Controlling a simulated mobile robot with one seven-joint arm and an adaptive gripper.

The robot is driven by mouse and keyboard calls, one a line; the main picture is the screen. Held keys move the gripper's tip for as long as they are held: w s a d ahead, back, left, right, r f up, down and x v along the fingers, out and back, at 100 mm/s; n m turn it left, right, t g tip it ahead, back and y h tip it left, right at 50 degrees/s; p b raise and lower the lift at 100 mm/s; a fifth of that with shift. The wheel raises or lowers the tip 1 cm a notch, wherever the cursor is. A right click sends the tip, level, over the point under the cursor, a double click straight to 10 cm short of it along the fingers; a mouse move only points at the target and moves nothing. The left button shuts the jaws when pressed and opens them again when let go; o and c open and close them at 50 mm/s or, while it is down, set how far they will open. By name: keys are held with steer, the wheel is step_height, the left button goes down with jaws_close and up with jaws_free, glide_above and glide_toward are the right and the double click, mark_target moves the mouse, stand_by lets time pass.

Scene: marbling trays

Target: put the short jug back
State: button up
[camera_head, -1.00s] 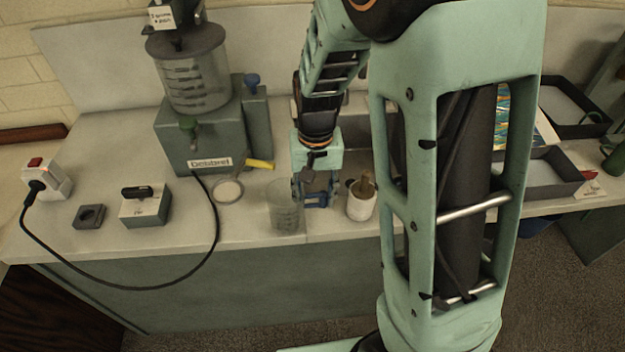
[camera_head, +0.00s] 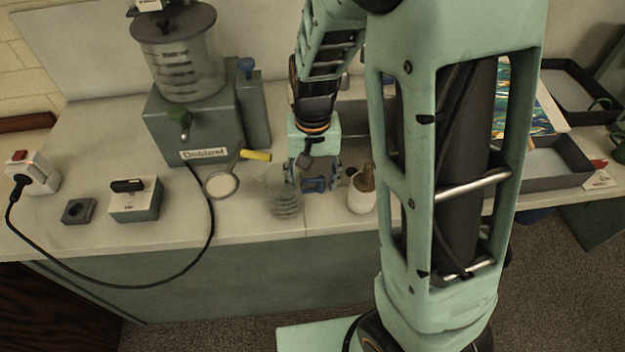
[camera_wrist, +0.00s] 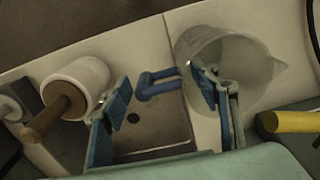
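The short jug is a clear, graduated vessel (camera_head: 284,204) near the bench's front edge, left of my gripper (camera_head: 318,178). In the wrist view the jug (camera_wrist: 245,65) is at upper right, and its blue handle (camera_wrist: 158,84) reaches left between the fingers. My gripper (camera_wrist: 160,98) is open, with a wide gap between its blue finger pads. The right finger overlaps the jug's wall in the picture; I cannot tell whether it touches. The left finger is apart from the handle.
A white pot with a wooden handle (camera_head: 361,195) stands close right of my gripper. A yellow-handled strainer (camera_head: 222,184) lies left of the jug, before a green machine (camera_head: 195,125). A black cable (camera_head: 212,215) curves over the bench edge. Trays (camera_head: 560,165) lie at right.

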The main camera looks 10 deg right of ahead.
steer(key=shift+w+r, duration=0.1)
steer(key=shift+r, duration=0.45)
step_height(320, 180, up, 11)
steer(key=shift+p, duration=0.3)
steer(key=shift+r, duration=0.1)
